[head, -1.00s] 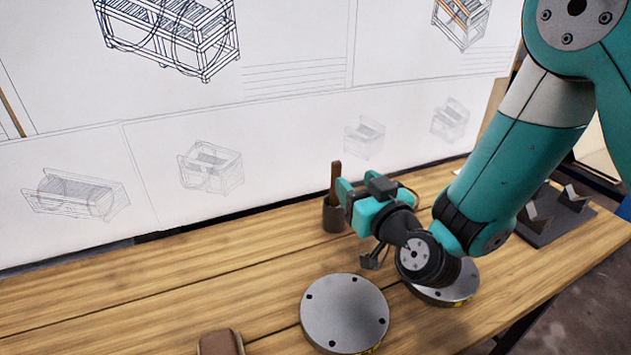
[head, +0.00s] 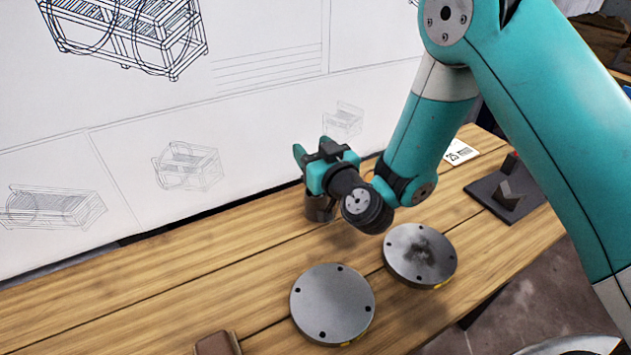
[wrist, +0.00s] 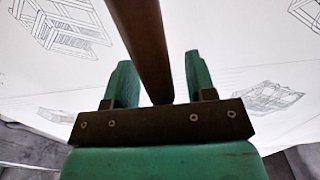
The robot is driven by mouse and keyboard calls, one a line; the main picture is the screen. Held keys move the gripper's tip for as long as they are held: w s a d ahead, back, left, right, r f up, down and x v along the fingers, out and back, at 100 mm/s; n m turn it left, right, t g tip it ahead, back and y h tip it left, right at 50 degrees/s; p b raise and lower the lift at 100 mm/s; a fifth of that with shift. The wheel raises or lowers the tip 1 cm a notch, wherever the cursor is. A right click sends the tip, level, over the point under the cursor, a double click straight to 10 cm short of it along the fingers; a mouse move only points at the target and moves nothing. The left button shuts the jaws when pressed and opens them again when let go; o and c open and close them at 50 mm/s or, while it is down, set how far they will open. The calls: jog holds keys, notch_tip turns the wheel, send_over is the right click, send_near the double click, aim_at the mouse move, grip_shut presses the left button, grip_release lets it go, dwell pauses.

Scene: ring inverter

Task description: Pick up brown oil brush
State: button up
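The brown oil brush shows in the wrist view as a brown handle (wrist: 146,45), running from the top edge down to the space between my fingers. My gripper (wrist: 160,72) is open, with a finger on each side of the handle and a visible gap on both sides. In the head view my gripper (head: 315,155) is just above the dark cup (head: 318,211) at the back of the table. The handle is hidden behind the gripper there, and the brush's lower part is hidden in the cup.
Two grey metal discs (head: 332,303) (head: 420,254) lie on the wooden table (head: 190,275) in front of the cup. A brown object (head: 216,344) is at the front edge. A dark plate with blocks (head: 505,194) is at right. A wall with drawings (head: 240,110) stands close behind.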

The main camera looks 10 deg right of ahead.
jog(key=shift+a, duration=0.15)
grip_shut()
